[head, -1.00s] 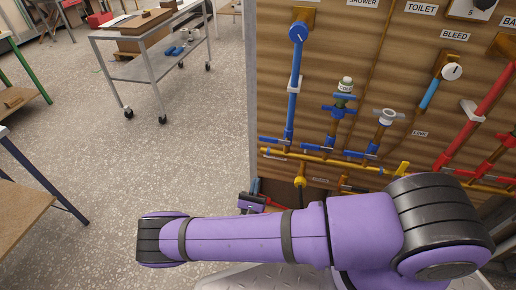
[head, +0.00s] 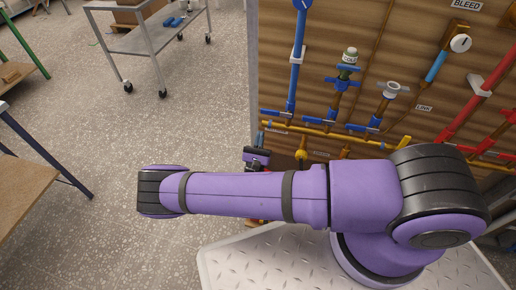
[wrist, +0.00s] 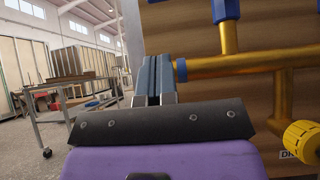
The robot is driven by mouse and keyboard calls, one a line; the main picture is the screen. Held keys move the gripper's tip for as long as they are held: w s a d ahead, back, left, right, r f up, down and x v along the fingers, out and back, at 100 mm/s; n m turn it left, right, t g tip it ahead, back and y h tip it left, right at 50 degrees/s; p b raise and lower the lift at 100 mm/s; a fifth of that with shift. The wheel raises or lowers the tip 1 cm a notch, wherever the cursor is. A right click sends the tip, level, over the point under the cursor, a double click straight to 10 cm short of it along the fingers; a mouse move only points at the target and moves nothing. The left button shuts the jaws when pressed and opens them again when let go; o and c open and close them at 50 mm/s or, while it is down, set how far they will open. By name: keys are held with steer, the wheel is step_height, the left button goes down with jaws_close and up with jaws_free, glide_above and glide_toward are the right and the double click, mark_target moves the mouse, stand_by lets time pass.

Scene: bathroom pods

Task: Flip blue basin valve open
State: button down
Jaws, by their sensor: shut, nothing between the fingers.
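Several blue lever handles sit on the board's pipes in the head view: a left one (head: 276,113), a middle one (head: 319,121) and a right one (head: 362,128). No basin label is readable, so I cannot tell which is the basin valve. My gripper (head: 260,138) is at the board's lower left edge, just below the left end of the yellow pipe (head: 300,131), partly hidden behind my arm. In the wrist view my gripper (wrist: 155,62) is shut and empty. Its fingertips appear just left of the pipe's blue end (wrist: 181,70); contact is unclear.
A yellow knob (wrist: 302,139) hangs below the pipe, right of the gripper. Red pipes (head: 480,100) run at the board's right. A grey cart (head: 150,45) stands at the back left and a wooden table (head: 25,175) at the left. The floor between is clear.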

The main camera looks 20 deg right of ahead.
mark_target(276, 113)
steer(key=r, duration=0.1)
steer(key=w+r, duration=0.1)
steer(key=r, duration=0.1)
steer(key=d+r, duration=0.1)
steer(key=shift+w+r, duration=0.25)
steer(key=shift+r, duration=0.7)
